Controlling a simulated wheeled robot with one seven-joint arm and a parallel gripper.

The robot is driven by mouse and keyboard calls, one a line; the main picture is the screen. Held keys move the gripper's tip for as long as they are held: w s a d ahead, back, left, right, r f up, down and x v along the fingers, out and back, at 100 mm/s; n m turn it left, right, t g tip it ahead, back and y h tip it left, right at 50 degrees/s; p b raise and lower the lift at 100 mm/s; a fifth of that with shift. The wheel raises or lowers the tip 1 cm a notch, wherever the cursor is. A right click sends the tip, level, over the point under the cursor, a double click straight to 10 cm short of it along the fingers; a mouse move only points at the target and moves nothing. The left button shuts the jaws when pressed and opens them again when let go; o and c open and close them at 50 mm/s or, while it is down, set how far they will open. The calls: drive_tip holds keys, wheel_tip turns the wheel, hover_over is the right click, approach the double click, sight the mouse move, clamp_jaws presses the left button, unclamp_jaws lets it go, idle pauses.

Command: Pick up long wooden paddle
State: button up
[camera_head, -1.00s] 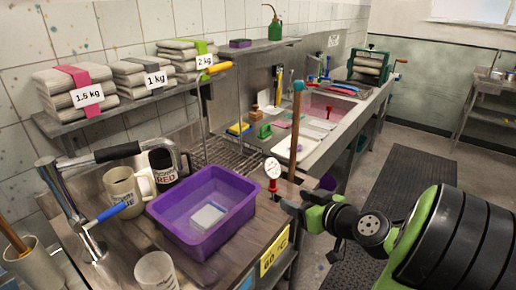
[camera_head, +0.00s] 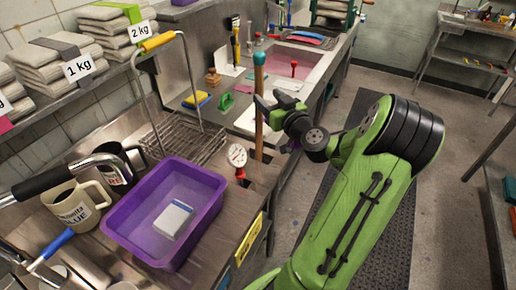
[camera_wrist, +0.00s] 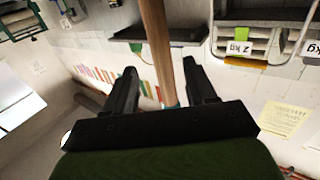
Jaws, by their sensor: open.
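The long wooden paddle shows as an upright wooden shaft (camera_head: 259,125) with a blue tip, standing at the far right corner of the wooden counter by the sink. Its lower end is hidden. My gripper (camera_head: 271,103) is at the shaft's upper half, with its fingers level and pointing toward it. In the wrist view the shaft (camera_wrist: 157,45) runs between the two spread fingers of my gripper (camera_wrist: 161,82). The jaws are open, and I see no clear contact with the shaft.
A purple tub (camera_head: 212,208) with a white block inside stands on the counter. A dial gauge (camera_head: 237,156) on a red base is close to the shaft. A wire rack (camera_head: 185,140), mugs (camera_head: 75,205) and the sink (camera_head: 300,65) are nearby. Floor is open on the right.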

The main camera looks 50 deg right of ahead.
drive_tip(key=p+x, duration=0.2)
drive_tip(key=x, duration=0.4)
drive_tip(key=shift+a+f, duration=0.1)
drive_tip(key=shift+a, duration=0.05)
drive_tip(key=shift+s+a, duration=0.1)
drive_tip(key=shift+s, duration=0.05)
drive_tip(key=shift+c, duration=1)
drive_tip(key=c, duration=0.8)
wheel_tip(320, 180, up, 28)
drive_tip(key=p, duration=0.5)
hover_over(261, 93)
drive_tip(key=w, duration=0.1)
drive_tip(key=shift+w+d, duration=0.15)
drive_tip(key=shift+d, duration=0.1)
drive_tip(key=shift+b, duration=0.4)
